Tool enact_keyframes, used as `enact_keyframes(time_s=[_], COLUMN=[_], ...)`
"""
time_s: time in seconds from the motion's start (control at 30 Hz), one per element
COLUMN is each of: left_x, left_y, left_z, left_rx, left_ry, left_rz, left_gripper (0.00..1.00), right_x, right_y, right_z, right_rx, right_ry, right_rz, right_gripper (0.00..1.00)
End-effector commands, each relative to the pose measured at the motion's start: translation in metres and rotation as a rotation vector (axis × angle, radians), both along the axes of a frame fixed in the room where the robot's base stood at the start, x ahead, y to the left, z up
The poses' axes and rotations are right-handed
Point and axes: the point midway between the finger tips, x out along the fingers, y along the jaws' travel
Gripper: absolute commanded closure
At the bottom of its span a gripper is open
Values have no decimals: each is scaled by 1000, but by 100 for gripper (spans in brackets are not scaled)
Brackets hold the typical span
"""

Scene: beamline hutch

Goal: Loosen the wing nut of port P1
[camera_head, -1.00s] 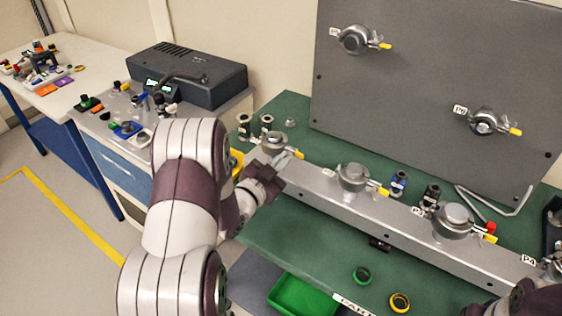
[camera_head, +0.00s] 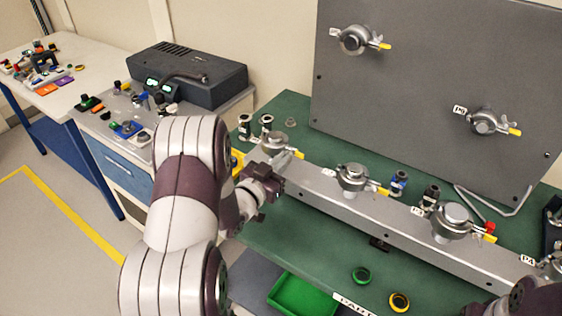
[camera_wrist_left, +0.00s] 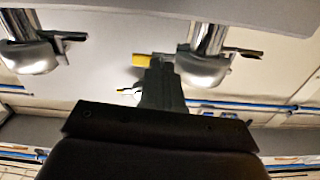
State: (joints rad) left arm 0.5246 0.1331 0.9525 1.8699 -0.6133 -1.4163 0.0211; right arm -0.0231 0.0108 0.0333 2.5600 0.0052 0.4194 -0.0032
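The leftmost flange clamp on the rail (camera_head: 274,142), at the place of port P1, is a round silver fitting; its own label is hidden. Its wing nut has a yellow tip (camera_head: 299,155) pointing right. My left gripper (camera_head: 278,168) is right at this wing nut, on the near side of the clamp. In the left wrist view the dark fingers (camera_wrist_left: 160,75) point up, and a yellow tip (camera_wrist_left: 140,60) shows right beside their ends. Whether the fingers touch or grip it, I cannot tell. My right arm shows only at the lower right; its gripper is out of frame.
More clamps with yellow tips sit along the grey rail (camera_head: 320,195), including one at its middle (camera_head: 352,177) and one further right (camera_head: 450,220). A grey upright panel (camera_head: 420,90) stands behind. A green tray (camera_head: 302,295) lies below. Small fittings (camera_head: 254,124) stand behind the rail.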

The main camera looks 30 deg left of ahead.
Motion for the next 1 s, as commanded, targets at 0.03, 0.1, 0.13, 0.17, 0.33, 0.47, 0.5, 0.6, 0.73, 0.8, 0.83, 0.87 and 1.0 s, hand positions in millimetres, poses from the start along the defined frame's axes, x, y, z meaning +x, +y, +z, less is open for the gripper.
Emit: enact_keyframes(time_s=[0.03, 0.1, 0.13, 0.17, 0.33, 0.47, 0.5, 0.6, 0.73, 0.8, 0.83, 0.87, 1.0], left_x=[1, 1, 1, 1, 1, 1, 1, 1, 0, 0, 0, 0, 1], left_y=[1, 1, 1, 1, 1, 1, 1, 0, 0, 0, 1, 1, 1], left_z=[3, 3, 3, 3, 2, 2, 1, 1, 0, 0, 0, 0, 1], left_rx=[3, 3, 3, 3, 3, 3, 3, 2, 17, 72, 111, 159, 483], left_ry=[-8, -8, -8, -8, -5, -4, -4, -2, -2, -7, -11, -15, -43], left_rz=[0, 0, 0, 0, 1, 1, 1, 1, 1, 1, 1, 2, 3], left_gripper=[100, 100, 87, 77, 70, 70, 70, 70, 70, 70, 70, 70, 70], right_x=[0, 0, 0, 0, 0, 0, 0, 0, 0, 0, 0, 0, 0], right_y=[0, 0, 0, 0, 0, 0, 0, 0, 0, 0, 0, 0, 0], right_z=[0, 0, 0, 0, 0, 0, 0, 0, -1, -2, -3, -3, -5], right_rx=[0, 0, 0, 0, 0, 0, 0, 0, 0, 0, 0, 0, 0], right_ry=[0, 0, 0, 0, 0, 0, 0, 0, 0, 0, 0, 0, 0], right_rz=[0, 0, 0, 0, 0, 0, 0, 0, 0, 0, 0, 0, 0], right_gripper=[57, 57, 57, 57, 57, 57, 57, 57, 57, 57, 57, 57, 57])
